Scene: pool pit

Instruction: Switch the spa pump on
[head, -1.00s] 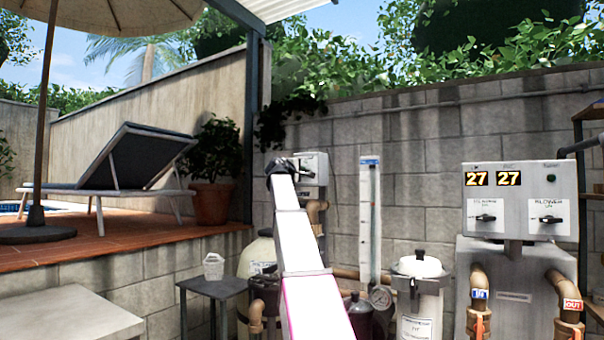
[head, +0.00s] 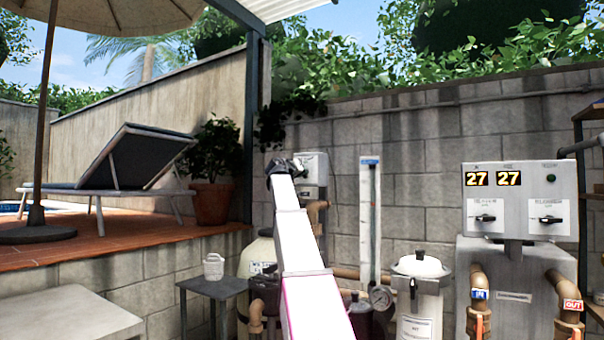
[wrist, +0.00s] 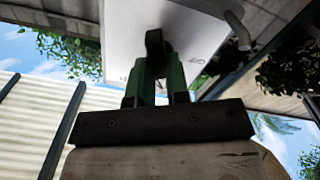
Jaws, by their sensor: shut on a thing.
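A small grey switch box (head: 318,170) is mounted on the block wall, behind the end of my arm in the head view. My gripper (head: 298,165) is at the front of this box. In the wrist view the pale box face (wrist: 190,25) fills the top, and the green fingers of my gripper (wrist: 155,70) are shut on a black knob (wrist: 154,42) on it. The knob's pointer direction and any markings around it are hard to read. The knob is hidden behind my gripper in the head view.
Below are a white canister (head: 418,300), a tank (head: 258,258) and pipes. A small table (head: 210,287) with a white basket (head: 213,266) stands left.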

